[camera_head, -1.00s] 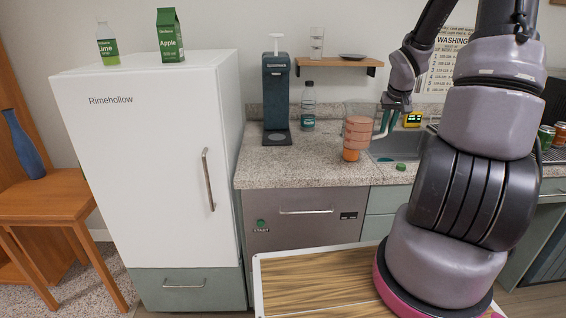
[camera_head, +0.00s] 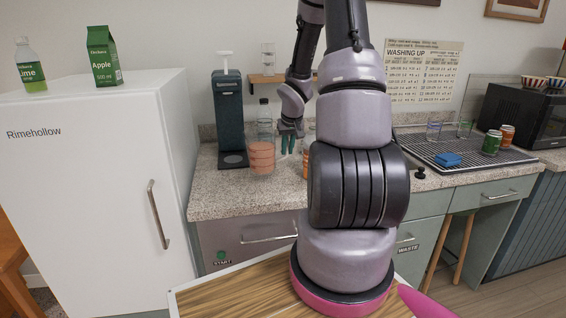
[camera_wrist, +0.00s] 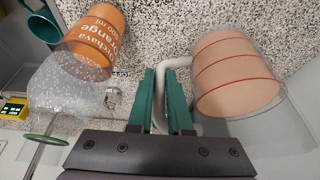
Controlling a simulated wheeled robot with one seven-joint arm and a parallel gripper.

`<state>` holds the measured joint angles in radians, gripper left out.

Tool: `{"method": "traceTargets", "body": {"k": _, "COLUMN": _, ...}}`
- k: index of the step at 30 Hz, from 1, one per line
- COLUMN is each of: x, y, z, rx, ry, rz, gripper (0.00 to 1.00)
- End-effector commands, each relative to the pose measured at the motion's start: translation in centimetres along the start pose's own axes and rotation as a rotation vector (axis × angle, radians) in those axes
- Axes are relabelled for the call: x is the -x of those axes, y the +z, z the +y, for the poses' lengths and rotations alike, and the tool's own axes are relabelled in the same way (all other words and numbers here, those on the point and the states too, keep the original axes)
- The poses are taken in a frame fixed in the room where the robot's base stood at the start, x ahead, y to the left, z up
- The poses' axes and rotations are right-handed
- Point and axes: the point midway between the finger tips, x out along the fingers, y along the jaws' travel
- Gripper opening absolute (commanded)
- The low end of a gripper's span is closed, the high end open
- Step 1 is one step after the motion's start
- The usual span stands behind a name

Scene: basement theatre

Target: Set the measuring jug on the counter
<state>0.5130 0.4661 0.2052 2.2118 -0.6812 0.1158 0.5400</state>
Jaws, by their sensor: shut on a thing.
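The measuring jug (camera_head: 262,155) is clear with red rings and a pale orange content. It also shows large at the right of the wrist view (camera_wrist: 235,75). My gripper (camera_head: 289,142) is on its right side, its green fingers (camera_wrist: 163,88) shut on the white handle (camera_wrist: 160,78). The jug is upright over the speckled counter (camera_head: 225,196), right of the dark dispenser. I cannot tell whether its base touches the counter.
An orange container (camera_wrist: 98,38) stands close by on the counter, mostly hidden by my arm in the head view. The dark dispenser (camera_head: 229,120) and a clear bottle (camera_head: 265,118) are behind. The white fridge (camera_head: 90,190) borders the left. Counter front left is clear.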

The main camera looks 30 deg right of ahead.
Motion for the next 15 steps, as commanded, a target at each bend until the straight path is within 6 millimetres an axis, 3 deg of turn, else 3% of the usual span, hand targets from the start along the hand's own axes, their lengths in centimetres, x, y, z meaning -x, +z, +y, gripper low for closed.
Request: {"method": "traceTargets", "body": {"k": 15, "x": -3.9, "y": 1.6, "z": 0.0, "rx": 0.001, "ry": 0.000, "rz": 0.001, "gripper": 0.00}}
